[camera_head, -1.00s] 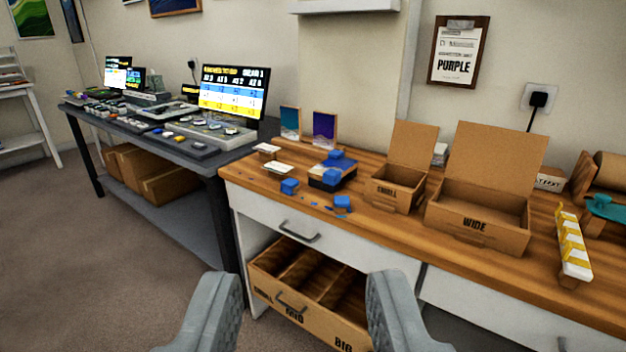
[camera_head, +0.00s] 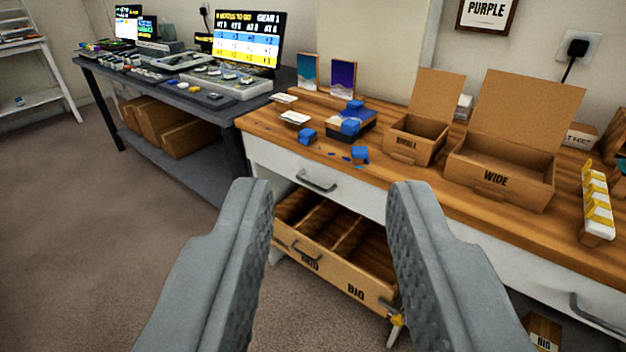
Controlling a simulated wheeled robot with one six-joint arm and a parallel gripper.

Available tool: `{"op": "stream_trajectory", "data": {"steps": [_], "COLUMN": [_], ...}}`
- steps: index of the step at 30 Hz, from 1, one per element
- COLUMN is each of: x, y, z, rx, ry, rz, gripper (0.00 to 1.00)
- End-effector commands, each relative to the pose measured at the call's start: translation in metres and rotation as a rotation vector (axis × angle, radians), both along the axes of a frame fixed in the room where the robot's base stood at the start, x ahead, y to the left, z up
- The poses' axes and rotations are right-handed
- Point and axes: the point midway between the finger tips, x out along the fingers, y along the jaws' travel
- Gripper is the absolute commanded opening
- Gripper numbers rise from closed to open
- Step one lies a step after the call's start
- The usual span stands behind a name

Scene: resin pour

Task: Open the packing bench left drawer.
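The packing bench (camera_head: 465,212) has a wooden top and white drawer fronts. Its left drawer (camera_head: 352,195) is a white front under the top and looks shut, with a curved grey metal handle (camera_head: 317,182). A second drawer at the right has its own grey handle (camera_head: 600,314). My gripper (camera_head: 328,195) is open and empty. Its two grey textured fingers stand in the foreground, apart, with the left drawer's handle seen in the gap between them, farther off. The right finger hides part of the drawer front.
Below the left drawer, an open wooden bin (camera_head: 345,270) with dividers sticks out. Cardboard boxes marked SMALL (camera_head: 405,144) and WIDE (camera_head: 497,180), and blue pieces (camera_head: 307,136), stand on the bench top. A dark table (camera_head: 205,110) with screens is at the left. Carpet floor at left is clear.

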Motion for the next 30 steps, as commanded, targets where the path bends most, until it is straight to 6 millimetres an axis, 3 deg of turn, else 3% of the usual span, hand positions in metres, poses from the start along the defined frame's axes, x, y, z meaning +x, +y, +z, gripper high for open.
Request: {"op": "stream_trajectory", "data": {"steps": [14, 30], "x": [0.120, 0.247], "y": [0.018, 0.040], "z": [-0.036, -0.122], "rx": [0.339, 0.756], "ry": [-0.032, -0.085], "rz": [0.022, -0.004], "gripper": [0.32, 0.32]}}
